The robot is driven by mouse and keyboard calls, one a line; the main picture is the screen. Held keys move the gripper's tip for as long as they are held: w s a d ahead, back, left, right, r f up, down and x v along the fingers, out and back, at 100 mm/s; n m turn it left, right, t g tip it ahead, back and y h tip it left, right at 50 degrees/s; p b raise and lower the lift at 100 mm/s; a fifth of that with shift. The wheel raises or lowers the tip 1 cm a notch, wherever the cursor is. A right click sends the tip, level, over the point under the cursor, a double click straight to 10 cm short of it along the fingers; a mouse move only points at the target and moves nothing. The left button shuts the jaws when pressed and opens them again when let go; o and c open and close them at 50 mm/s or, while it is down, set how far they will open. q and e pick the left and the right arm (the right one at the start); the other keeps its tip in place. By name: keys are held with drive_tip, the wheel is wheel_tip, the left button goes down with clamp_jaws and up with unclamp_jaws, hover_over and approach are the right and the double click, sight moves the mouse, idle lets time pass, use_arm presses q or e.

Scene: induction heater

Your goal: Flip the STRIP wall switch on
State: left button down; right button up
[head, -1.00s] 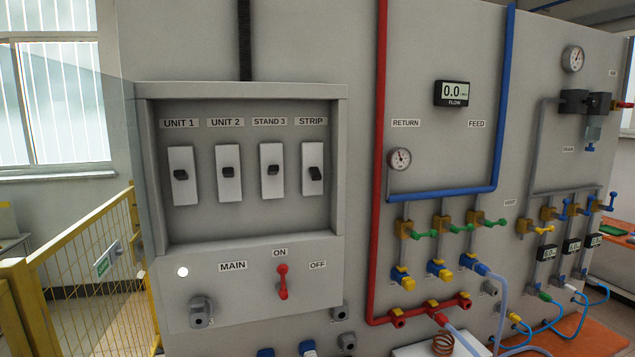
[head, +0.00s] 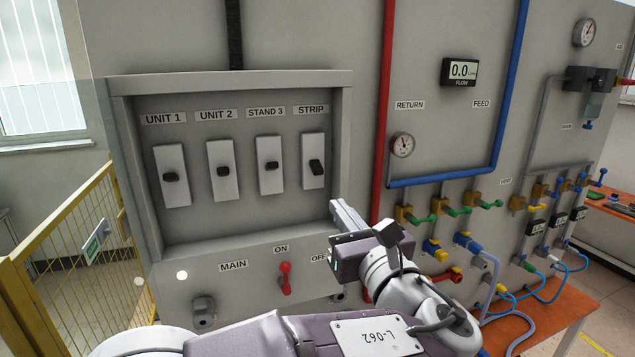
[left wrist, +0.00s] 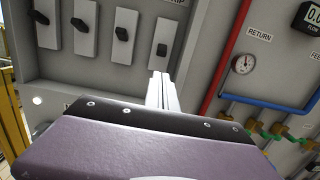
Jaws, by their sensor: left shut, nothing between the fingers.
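The STRIP switch (head: 315,166) is the rightmost of the wall switches in the recessed grey panel. The fingers show shut in the left wrist view (left wrist: 161,78). They look apart from the switch. My right gripper is out of view.
The UNIT 1 (head: 172,177), UNIT 2 (head: 222,170) and STAND 3 (head: 270,165) switches sit left of STRIP. The panel frame (head: 344,130) projects around them. A red MAIN lever (head: 286,278) is below. Red (head: 386,100) and blue pipes (head: 522,60) run right.

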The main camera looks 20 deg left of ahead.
sight(316, 167)
use_arm(q)
drive_tip(key=p+x, duration=0.3)
drive_tip(key=x, duration=0.6)
drive_tip(key=shift+w+p, duration=0.1)
drive_tip(key=shift+p, duration=0.25)
drive_tip(key=shift+w+a+f, duration=0.1)
drive_tip(key=shift+w+a, duration=0.15)
